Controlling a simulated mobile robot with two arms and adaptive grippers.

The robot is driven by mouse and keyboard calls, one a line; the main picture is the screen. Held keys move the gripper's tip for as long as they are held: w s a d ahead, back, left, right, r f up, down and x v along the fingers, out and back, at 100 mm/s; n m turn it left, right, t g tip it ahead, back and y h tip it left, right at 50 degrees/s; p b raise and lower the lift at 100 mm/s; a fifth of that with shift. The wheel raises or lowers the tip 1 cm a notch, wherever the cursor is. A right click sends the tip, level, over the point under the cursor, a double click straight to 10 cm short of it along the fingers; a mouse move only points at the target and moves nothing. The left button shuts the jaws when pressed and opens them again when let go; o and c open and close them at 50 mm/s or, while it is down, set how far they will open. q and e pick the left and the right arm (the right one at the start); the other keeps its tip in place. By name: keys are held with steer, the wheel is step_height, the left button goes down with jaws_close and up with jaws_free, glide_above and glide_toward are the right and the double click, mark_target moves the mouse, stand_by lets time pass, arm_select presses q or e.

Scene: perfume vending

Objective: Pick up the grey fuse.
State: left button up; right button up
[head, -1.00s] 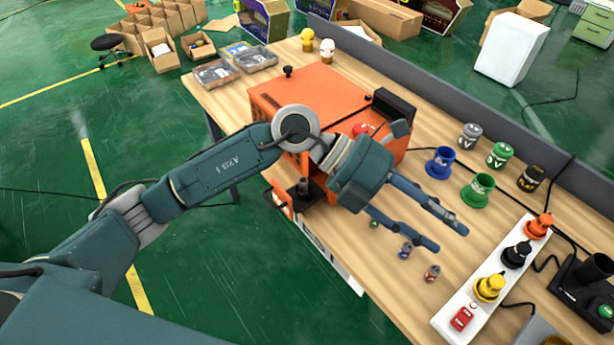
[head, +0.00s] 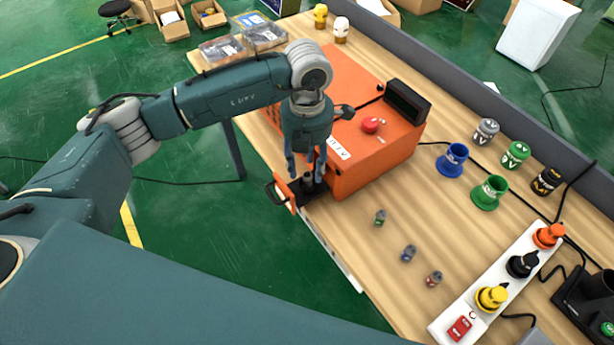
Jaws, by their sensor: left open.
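A dark grey upright cylinder (head: 307,181) stands on the small pulled-out holder (head: 283,196) at the front of the orange box (head: 375,160). My left gripper (head: 306,172) points down over this cylinder, open, with a finger on each side of it; I cannot tell whether they touch. A small grey-blue cylinder (head: 409,253) stands on the table between a small green one (head: 380,217) and a small red one (head: 434,279). A larger grey canister (head: 486,132) stands at the back right. I cannot tell for sure which piece is the grey fuse. My right gripper is not in view.
A blue cup (head: 452,159), a green cup (head: 489,193) and more canisters stand right of the box. A white power strip (head: 453,305) with orange, black and yellow plugs lies at the right. Bare table (head: 350,232) lies in front of the box.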

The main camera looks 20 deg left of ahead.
mark_target(307, 175)
arm_select(q)
step_height(307, 175, down, 4)
steer(key=shift+w+r+p, duration=0.15)
steer(key=shift+p, duration=0.9)
steer(key=shift+f, duration=0.45)
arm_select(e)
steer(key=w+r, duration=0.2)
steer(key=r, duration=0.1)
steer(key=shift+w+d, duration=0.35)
arm_select(q)
steer(key=c, duration=0.9)
jaws_close()
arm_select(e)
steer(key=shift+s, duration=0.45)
